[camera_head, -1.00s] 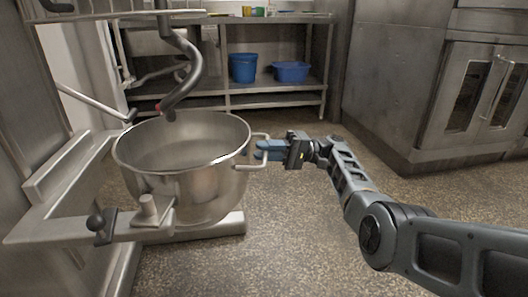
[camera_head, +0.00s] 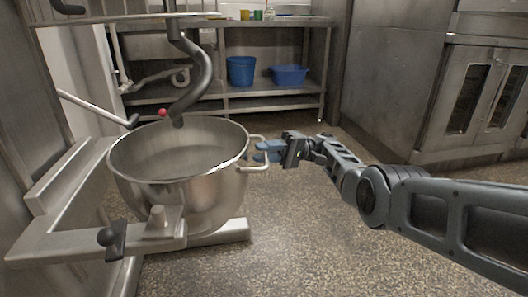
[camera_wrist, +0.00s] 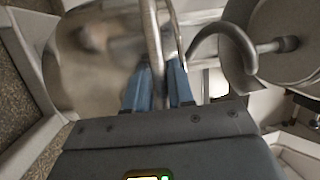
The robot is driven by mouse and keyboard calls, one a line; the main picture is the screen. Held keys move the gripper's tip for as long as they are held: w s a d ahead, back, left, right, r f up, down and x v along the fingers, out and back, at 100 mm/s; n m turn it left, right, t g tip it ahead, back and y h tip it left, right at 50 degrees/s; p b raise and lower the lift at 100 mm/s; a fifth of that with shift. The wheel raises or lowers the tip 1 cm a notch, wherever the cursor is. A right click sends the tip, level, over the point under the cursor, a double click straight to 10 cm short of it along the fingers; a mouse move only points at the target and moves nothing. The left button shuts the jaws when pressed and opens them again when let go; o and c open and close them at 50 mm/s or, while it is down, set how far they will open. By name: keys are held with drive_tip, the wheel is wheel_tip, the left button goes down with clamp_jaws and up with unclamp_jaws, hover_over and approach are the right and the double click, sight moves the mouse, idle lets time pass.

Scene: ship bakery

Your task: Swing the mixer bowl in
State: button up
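The steel mixer bowl (camera_head: 205,197) sits upright on the mixer's cradle arm (camera_head: 60,246) at the left. The dough hook (camera_head: 196,85) hangs down over the bowl's far rim. A wire loop handle (camera_head: 257,138) sticks out from the bowl's right side. My gripper (camera_head: 262,151) is at this handle, its blue fingers pointing left toward the bowl. In the wrist view the fingers of my gripper (camera_wrist: 158,88) stand apart, with the handle bar (camera_wrist: 153,40) running between them. A gap shows between the fingers; exact contact with the bar is unclear.
A black-knobbed lever (camera_head: 110,238) sits at the cradle's front. A steel shelf unit (camera_head: 275,102) with a blue bucket (camera_head: 241,70) and blue basin (camera_head: 290,75) stands behind. Ovens (camera_head: 480,95) stand at the right. The speckled floor (camera_head: 310,235) in front is clear.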

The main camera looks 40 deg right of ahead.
drive_tip(key=shift+o, duration=1.4)
drive_tip(key=shift+r, duration=0.1)
drive_tip(key=shift+r, duration=0.25)
wheel_tip(320, 180, up, 4)
drive_tip(key=p, duration=0.3)
drive_tip(key=shift+f, duration=0.1)
drive_tip(key=s+d+r+p, duration=0.1)
drive_tip(key=s+d+r, duration=0.1)
drive_tip(key=d, duration=0.1)
drive_tip(key=s+d+r+p, duration=0.1)
drive_tip(key=s+d+r, duration=0.1)
drive_tip(key=s+d, duration=0.1)
drive_tip(key=s+d+r+p, duration=0.1)
drive_tip(key=s+d+r, duration=0.1)
drive_tip(key=d, duration=0.1)
drive_tip(key=shift+s+r, duration=0.35)
drive_tip(key=shift+s, duration=0.05)
drive_tip(key=shift+a, duration=0.1)
drive_tip(key=shift+c, duration=0.2)
